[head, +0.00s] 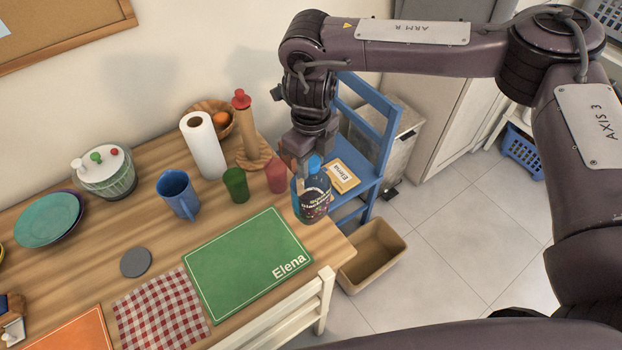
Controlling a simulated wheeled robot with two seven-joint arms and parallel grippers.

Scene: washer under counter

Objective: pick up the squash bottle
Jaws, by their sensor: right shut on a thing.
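The squash bottle (313,198) is dark with a blue cap and a printed label. It stands upright at the right end of the wooden counter, by the far right corner of the green mat. I cannot tell whether its base touches the counter. My right gripper (300,172) comes down from above and is shut on the bottle near its neck. The gripper partly hides the bottle's upper left side. My left gripper is not in view.
A red cup (276,175), a green cup (236,184) and a blue jug (178,193) stand left of the bottle. A paper roll (203,147) is behind. A blue chair (365,180) and a tan bin (371,256) are beyond the counter's right edge.

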